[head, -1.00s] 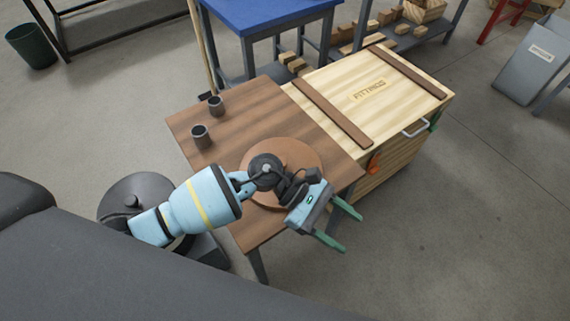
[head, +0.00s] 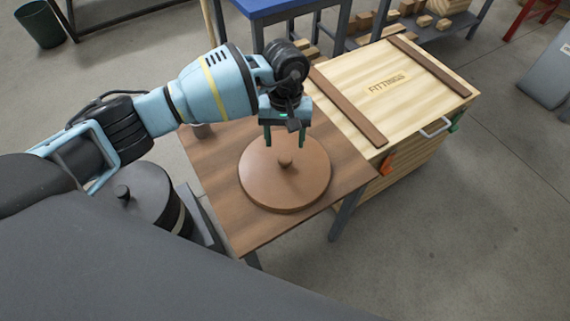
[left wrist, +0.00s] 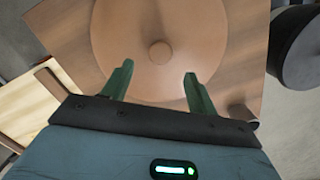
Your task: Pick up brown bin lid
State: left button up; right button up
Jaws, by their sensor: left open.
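The brown bin lid (head: 284,188) is a round disc with a small knob (head: 285,161) at its centre, lying flat on the wooden table. My left gripper (head: 285,142) is open and points down above the far part of the lid, with nothing between its fingers. In the left wrist view the lid (left wrist: 158,75) fills the upper middle, and its knob (left wrist: 160,52) lies beyond the open fingertips (left wrist: 158,75), roughly between their lines. My right gripper is not in view.
The wooden table (head: 225,200) carries the lid. A wooden FITTINGS crate (head: 400,95) stands at the right with a handle and orange and green latches. A dark round bin with a knobbed lid (head: 140,190) is at the left. A blue table (head: 275,8) stands behind.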

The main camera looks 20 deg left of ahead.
aim_at(285, 158)
pick_arm(q)
jog(key=shift+s+d+f, duration=0.1)
jog(key=shift+s+f, duration=0.1)
jog(key=shift+f, duration=0.9)
jog(key=f, duration=0.2)
jog(key=s+f, duration=0.1)
jog(key=f, duration=0.1)
jog(key=shift+d+f, duration=0.2)
jog(key=shift+f, duration=0.15)
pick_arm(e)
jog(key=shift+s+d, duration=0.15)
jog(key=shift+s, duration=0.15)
pick_arm(q)
jog(key=shift+c, duration=0.2)
